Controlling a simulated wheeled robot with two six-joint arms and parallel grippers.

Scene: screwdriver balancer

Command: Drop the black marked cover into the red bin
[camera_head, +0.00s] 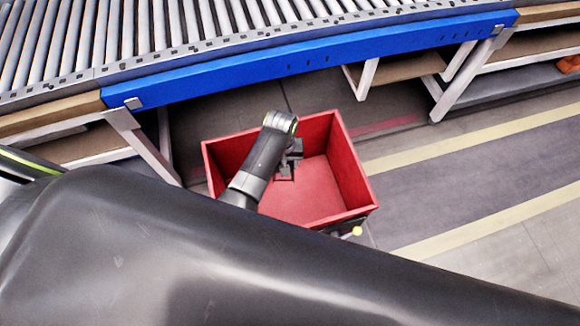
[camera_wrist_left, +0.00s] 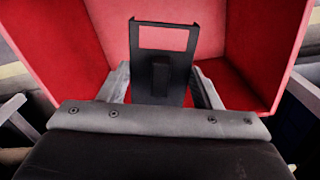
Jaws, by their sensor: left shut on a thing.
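The red bin (camera_head: 345,160) stands open on the floor in front of the conveyor. My left gripper (camera_head: 288,166) is over the bin's opening. In the left wrist view, my left gripper (camera_wrist_left: 160,88) is shut on the black cover (camera_wrist_left: 183,88), a thin plate with a rectangular window and a raised block in its middle. The bin's red walls (camera_wrist_left: 230,35) surround the cover in that view. The cover's height above the bin floor is hard to tell. My right gripper is not in view.
A roller conveyor with a blue side rail (camera_head: 320,62) runs behind the bin, with support legs (camera_head: 465,85) and low shelves beneath. My large dark arm link covers the lower left foreground. The floor right of the bin is open, with yellow stripes (camera_head: 480,135).

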